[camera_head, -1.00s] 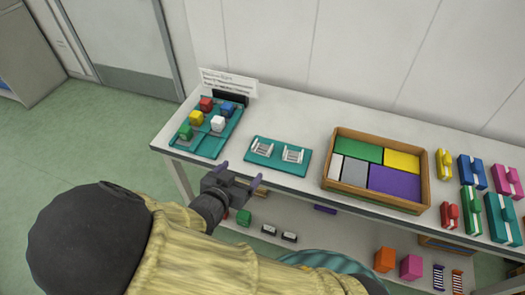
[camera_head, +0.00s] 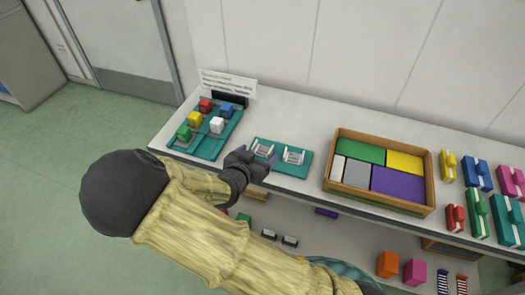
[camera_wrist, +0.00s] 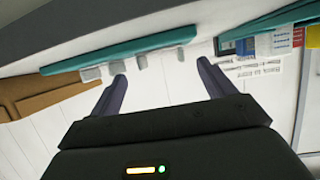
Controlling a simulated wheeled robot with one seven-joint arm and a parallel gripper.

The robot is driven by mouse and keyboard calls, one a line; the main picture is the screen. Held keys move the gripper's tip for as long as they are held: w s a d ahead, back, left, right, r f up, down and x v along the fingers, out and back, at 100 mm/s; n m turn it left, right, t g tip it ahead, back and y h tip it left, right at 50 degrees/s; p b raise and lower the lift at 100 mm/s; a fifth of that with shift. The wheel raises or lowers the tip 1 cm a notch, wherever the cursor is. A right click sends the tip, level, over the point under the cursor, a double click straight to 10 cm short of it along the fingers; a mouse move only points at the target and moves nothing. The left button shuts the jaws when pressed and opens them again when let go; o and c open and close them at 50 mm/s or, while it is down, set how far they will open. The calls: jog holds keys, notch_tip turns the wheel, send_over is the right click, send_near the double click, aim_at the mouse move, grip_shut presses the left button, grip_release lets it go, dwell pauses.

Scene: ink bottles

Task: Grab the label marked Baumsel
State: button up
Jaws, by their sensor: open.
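Two small white-grey label pieces lie side by side on a small teal tray (camera_head: 274,166): a left one (camera_head: 263,150) and a right one (camera_head: 293,156). No lettering on them is readable, so I cannot tell which is marked Baumsel. My gripper (camera_head: 257,154) is open at the tray's left front edge, close to the left piece and partly covering the tray. In the wrist view, turned over, the tray (camera_wrist: 118,50) shows above my open fingers (camera_wrist: 162,68). Grey pieces stick out from it near and between the fingertips; contact cannot be told.
A teal tray (camera_head: 207,148) with several coloured bottles stands left, a sign (camera_head: 228,84) behind it. A wooden box (camera_head: 430,180) of coloured blocks stands right. The bench is bare behind the small tray. A lower shelf holds more items.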

aim_at(263, 151)
jog(key=shift+w+d+f, duration=0.1)
jog(key=shift+w, duration=0.05)
jog(key=shift+r+x, duration=0.15)
jog(key=shift+x, duration=1.15)
jog(key=shift+r+x, duration=0.1)
jog(key=shift+x, duration=1.2)
jog(key=shift+w+r, duration=0.1)
jog(key=c, duration=1)
jog(key=shift+c, duration=0.2)
notch_tip(263, 151, up, 10)
jog(key=p, duration=0.2)
